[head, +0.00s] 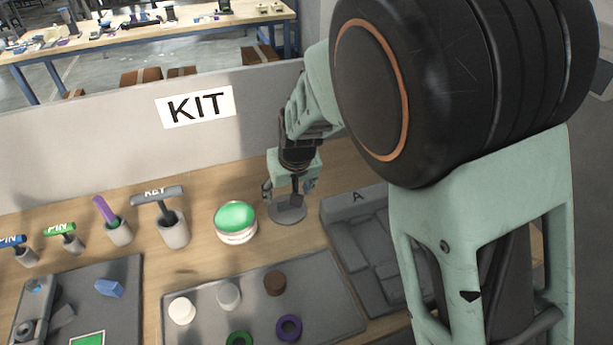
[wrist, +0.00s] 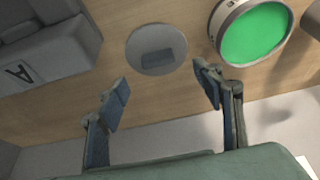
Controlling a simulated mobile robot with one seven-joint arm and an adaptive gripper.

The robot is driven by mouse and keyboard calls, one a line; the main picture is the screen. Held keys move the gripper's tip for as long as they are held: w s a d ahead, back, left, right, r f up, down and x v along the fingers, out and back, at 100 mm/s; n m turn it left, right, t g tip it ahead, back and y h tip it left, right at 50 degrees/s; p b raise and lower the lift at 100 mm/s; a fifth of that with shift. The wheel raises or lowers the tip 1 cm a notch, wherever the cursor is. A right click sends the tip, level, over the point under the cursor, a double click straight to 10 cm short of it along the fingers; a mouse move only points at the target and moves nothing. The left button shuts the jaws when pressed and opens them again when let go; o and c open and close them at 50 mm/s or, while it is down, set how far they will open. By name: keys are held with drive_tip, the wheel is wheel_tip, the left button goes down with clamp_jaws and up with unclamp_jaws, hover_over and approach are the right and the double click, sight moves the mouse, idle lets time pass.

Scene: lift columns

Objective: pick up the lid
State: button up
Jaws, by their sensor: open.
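The lid looks to be the flat grey disc (head: 286,213) lying on the wooden bench, right of the green-topped round container. In the wrist view the disc (wrist: 150,40) shows a darker rectangular block, like a handle, on its face. My gripper (head: 290,190) is above the disc in the head view, and its fingers partly cover it. In the wrist view my gripper (wrist: 164,82) has its fingers wide apart with nothing between them. The disc lies beyond the fingertips, roughly centred between them. I cannot tell the exact height of the gap.
The green-topped container (head: 235,222) stands close left of the disc; it also shows in the wrist view (wrist: 252,35). A grey fixture marked A (head: 345,225) is close right. A white wall (head: 130,140) rises behind.

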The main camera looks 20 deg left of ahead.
sight(287, 206)
drive_tip(key=shift+w+x, duration=0.2)
drive_tip(key=shift+x, duration=3.2)
drive_tip(key=shift+c, duration=0.7)
drive_tip(key=c, duration=1.1)
drive_tip(key=shift+r, duration=0.15)
